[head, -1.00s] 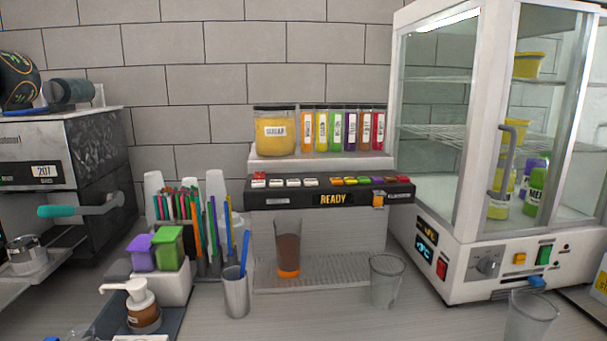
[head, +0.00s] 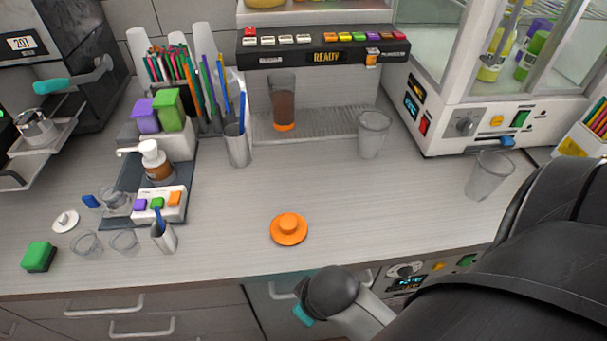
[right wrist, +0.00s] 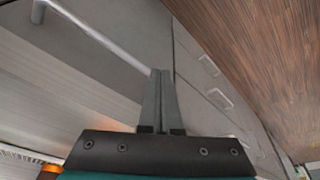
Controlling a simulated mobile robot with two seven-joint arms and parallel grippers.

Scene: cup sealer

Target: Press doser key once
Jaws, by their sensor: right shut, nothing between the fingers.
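The dispenser with the READY display (head: 326,57) stands at the back middle in the head view, with a row of white keys (head: 285,40) and coloured keys (head: 352,36) along its dark panel. A smaller white box with purple, green and orange keys (head: 158,203) sits on the dark tray at left. A glass with brown liquid and an orange base (head: 283,103) stands under the dispenser. In the right wrist view my right gripper (right wrist: 158,73) is shut and empty, with drawer fronts and floor beyond. My right arm enters the head view from the right, low before the counter. My left gripper is out of view.
An orange disc (head: 289,229) lies on the counter, with clear room around it. Empty glasses stand at the middle (head: 374,134) and right (head: 490,176).

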